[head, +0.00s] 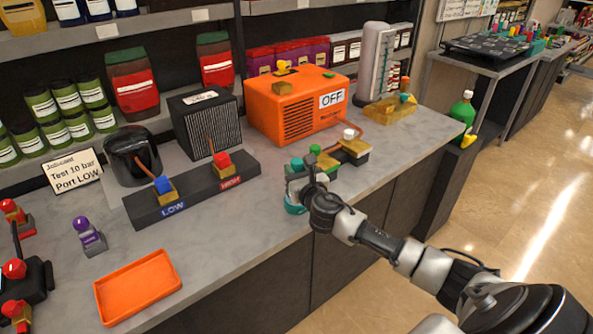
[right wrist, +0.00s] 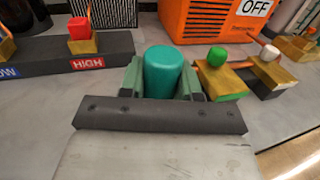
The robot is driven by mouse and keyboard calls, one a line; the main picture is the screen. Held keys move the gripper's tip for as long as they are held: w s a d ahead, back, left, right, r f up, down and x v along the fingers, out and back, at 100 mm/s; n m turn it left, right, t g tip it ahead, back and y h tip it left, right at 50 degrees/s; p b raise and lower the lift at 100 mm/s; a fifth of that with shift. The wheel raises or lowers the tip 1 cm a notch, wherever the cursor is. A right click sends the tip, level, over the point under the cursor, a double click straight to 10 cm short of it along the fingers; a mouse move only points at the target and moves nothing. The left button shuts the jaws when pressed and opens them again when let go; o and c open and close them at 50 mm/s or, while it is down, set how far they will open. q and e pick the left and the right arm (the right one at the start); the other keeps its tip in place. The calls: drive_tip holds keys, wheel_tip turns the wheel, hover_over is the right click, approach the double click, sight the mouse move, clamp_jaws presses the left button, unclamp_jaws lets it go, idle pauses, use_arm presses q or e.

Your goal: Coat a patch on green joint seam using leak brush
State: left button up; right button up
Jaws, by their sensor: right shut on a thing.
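My right gripper (head: 302,182) is shut on an upright teal cylinder, near the counter's front edge. The cylinder (right wrist: 164,72) stands between the jaws in the right wrist view; I take it for the leak brush, but its bristles are hidden. In the head view a teal rounded part (head: 293,208) shows below the gripper. The green joint, a brass block with a green knob (head: 315,149), sits just behind the gripper; it also shows right of the jaws in the right wrist view (right wrist: 217,57). Its seam is too small to make out. My left gripper is not in view.
A white-knobbed brass block (head: 350,143) is right of the green one. An orange box marked OFF (head: 290,105) stands behind. The LOW/HIGH block (head: 195,190) is to the left. An orange tray (head: 138,287) lies front left. Bare counter (head: 215,232) lies between.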

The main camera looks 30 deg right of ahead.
sight(296, 161)
drive_tip(key=shift+f+b, duration=0.4)
drive_tip(key=shift+f, duration=0.15)
idle(1.0)
wheel_tip(296, 161, up, 7)
drive_tip(key=p, duration=0.7)
drive_tip(key=shift+r, duration=0.15)
idle(0.7)
drive_tip(key=shift+s+a+f, duration=0.1)
drive_tip(key=shift+a+f, duration=0.1)
drive_tip(key=s+a+f+n+y, duration=0.2)
drive_tip(key=s+a+f+y, duration=0.15)
drive_tip(key=s+a, duration=0.85)
drive_tip(key=s+a+r, duration=0.3)
drive_tip(key=s+a, duration=0.3)
drive_tip(key=s, duration=0.5)
drive_tip(key=shift+a, duration=0.15)
